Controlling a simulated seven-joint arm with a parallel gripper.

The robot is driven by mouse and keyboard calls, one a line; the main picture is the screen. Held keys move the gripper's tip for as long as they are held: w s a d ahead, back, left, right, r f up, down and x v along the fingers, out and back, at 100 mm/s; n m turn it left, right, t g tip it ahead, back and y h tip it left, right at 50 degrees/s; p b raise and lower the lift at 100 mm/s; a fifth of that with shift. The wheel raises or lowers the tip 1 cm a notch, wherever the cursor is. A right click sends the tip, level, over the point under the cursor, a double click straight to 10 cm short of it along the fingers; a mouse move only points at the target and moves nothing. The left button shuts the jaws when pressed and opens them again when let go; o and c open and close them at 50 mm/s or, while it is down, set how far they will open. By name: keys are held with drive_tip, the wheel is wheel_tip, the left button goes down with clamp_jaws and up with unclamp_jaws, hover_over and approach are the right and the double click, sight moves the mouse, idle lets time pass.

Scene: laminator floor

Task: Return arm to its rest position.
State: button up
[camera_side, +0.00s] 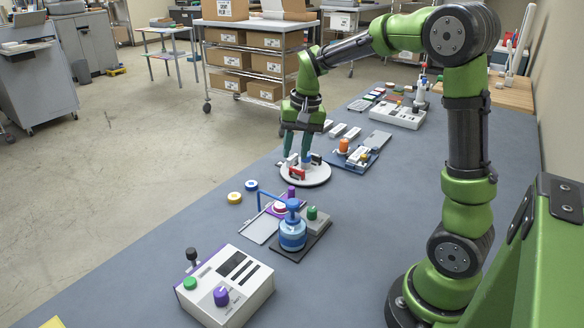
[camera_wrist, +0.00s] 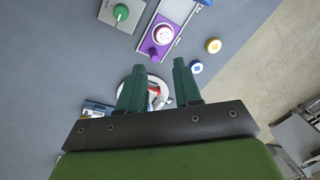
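My green arm reaches out over the blue-grey table, with my gripper (camera_side: 298,150) pointing down above a white round plate (camera_side: 317,177). The plate carries small red, black and white pieces. In the wrist view the two dark green fingers of my gripper (camera_wrist: 160,80) stand apart, and nothing shows held between them. The plate also shows behind and between the fingers in the wrist view (camera_wrist: 163,92). From the side view I cannot tell whether the fingertips touch the pieces on the plate.
A blue press-like device (camera_side: 293,232), a white box with knobs (camera_side: 227,286), a yellow disc (camera_side: 235,197) and a blue disc (camera_side: 251,185) are nearer. An orange-knobbed device (camera_side: 345,147) and a white control box (camera_side: 397,115) stand farther along.

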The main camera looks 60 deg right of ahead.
drive_tip(key=s+a+r+n+t, duration=0.2)
drive_tip(key=s+a+r+n, duration=0.1)
drive_tip(key=s+a, duration=0.4)
drive_tip(key=s+a+r+n+t+y, duration=0.1)
drive_tip(key=s+a+r+n+t, duration=0.1)
drive_tip(key=s+a, duration=0.5)
drive_tip(key=shift+s+r+n+t, duration=0.4)
drive_tip(key=shift+s+t, duration=0.3)
